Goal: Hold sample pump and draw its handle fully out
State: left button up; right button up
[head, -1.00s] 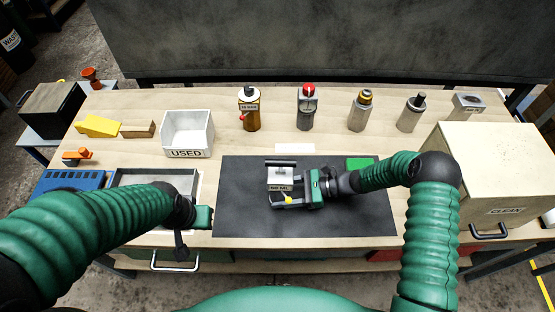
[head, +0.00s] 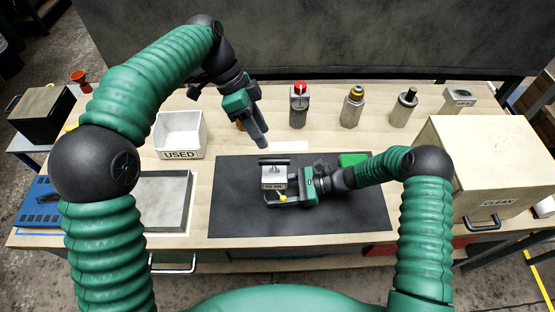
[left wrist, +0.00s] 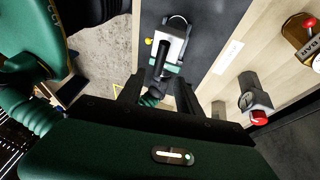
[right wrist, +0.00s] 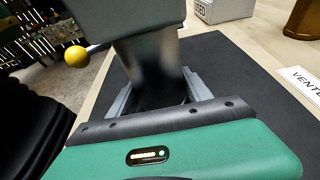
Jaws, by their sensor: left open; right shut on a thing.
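The sample pump (head: 274,182) stands on the dark mat, a pale grey body with a label, a crossbar handle (head: 276,161) at its top and a small yellow knob. My right gripper (head: 290,194) is shut on it from the right. In the right wrist view the fingers sit on both sides of the pump's metal cylinder (right wrist: 150,65), below a grey block; the yellow knob (right wrist: 76,57) sticks out at left. My left gripper (head: 262,140) is open and empty, above and behind the pump, apart from it. The pump also shows beyond its fingers in the left wrist view (left wrist: 172,45).
Several sample bottles stand along the back; the amber one is mostly hidden behind my left gripper. A white USED bin (head: 180,136) is at left, a CLEAN box (head: 490,165) at right. A green pad (head: 352,160) lies near my right arm. The mat's left part (head: 235,215) is clear.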

aim_at(277, 161)
pick_arm(q)
jog(key=x, duration=1.1)
jog(key=shift+s, duration=0.1)
grip_shut()
dwell(0.9)
